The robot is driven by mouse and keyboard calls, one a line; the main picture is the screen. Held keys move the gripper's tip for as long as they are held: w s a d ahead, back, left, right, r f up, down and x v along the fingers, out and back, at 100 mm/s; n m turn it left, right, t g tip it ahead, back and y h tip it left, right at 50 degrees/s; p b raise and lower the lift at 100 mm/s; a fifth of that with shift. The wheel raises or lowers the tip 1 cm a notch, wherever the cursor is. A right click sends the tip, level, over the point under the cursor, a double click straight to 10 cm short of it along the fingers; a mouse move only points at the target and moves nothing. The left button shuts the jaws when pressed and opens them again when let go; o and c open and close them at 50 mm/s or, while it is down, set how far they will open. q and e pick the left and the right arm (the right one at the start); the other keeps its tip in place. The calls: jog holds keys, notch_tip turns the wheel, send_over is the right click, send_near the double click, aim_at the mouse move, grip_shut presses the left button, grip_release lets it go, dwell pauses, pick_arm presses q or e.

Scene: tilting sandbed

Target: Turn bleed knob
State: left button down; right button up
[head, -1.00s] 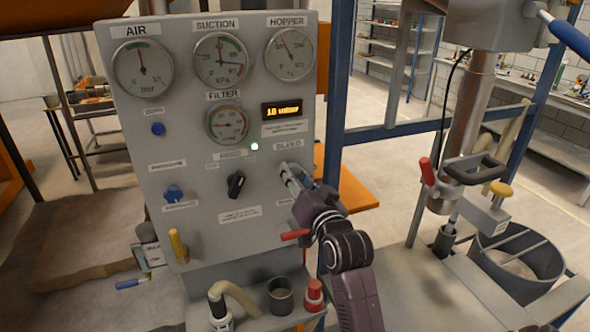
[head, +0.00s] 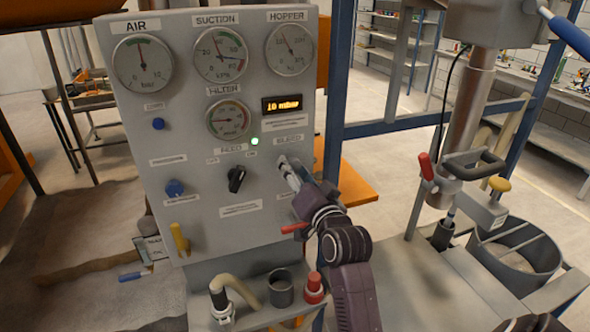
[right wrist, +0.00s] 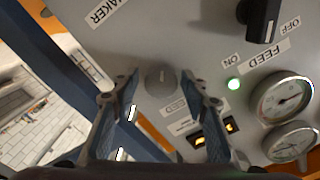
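The grey control panel (head: 205,135) stands upright in the head view. The bleed knob (right wrist: 160,80) is a small round grey knob in the right wrist view, beside the BLEED label (right wrist: 174,106). In the head view my right gripper (head: 288,172) covers the knob's place below the BLEED label. In the right wrist view my right gripper (right wrist: 158,84) is open, with one fingertip on each side of the knob. A gap shows between each fingertip and the knob, so neither appears to touch it. My left gripper is not in view.
The black feed knob (head: 236,179) sits left of my right gripper, with a lit green lamp (head: 254,141) above it. A display (head: 288,105) reads 10 mbar. A red handle (head: 294,228) is just below the gripper. A blue frame post (head: 337,90) rises right of the panel.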

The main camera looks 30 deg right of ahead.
jog(key=shift+o, duration=0.2)
jog(key=shift+s+r, duration=0.1)
jog(key=v, duration=1.1)
jog(key=shift+s+a, duration=0.2)
jog(key=shift+s, duration=0.2)
